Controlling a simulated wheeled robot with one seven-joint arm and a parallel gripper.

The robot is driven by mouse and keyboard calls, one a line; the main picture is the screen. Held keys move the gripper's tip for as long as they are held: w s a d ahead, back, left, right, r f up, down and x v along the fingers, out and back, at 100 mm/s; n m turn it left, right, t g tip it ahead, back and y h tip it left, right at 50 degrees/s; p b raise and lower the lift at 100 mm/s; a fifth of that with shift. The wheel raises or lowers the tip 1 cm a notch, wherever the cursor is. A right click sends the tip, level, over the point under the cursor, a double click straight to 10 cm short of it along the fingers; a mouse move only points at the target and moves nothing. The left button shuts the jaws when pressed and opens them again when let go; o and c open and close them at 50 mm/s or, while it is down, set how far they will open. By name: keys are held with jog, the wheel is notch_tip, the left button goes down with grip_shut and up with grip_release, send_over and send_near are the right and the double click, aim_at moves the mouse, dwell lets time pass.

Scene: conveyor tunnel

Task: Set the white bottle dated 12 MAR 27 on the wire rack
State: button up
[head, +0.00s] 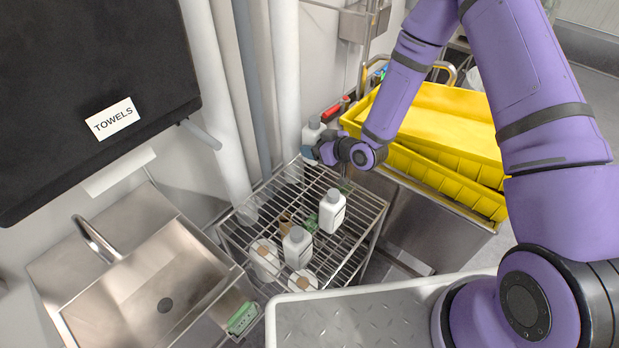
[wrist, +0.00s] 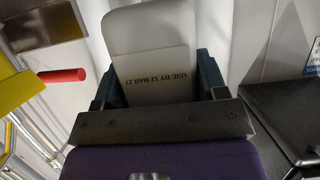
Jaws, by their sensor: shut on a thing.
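My gripper (head: 322,153) is shut on a white bottle (head: 312,131), held above the far end of the wire rack (head: 353,236). In the wrist view my gripper (wrist: 156,84) has a dark finger on each side of the bottle (wrist: 150,28). Its label reads USE BY 12 MAR 27, upside down in the picture.
White round-topped containers (head: 264,257) and a small brown item (head: 286,222) also show at the rack. A steel sink (head: 165,290) is left, yellow crates (head: 440,125) are right, and pipes rise behind. Bare wires show on the rack's far part and right side.

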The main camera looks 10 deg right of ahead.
jog(key=shift+f, duration=3.7)
jog(key=shift+f, duration=0.55)
jog(key=o, duration=1.3)
jog(key=shift+s+f, duration=0.1)
jog(key=shift+s, duration=0.05)
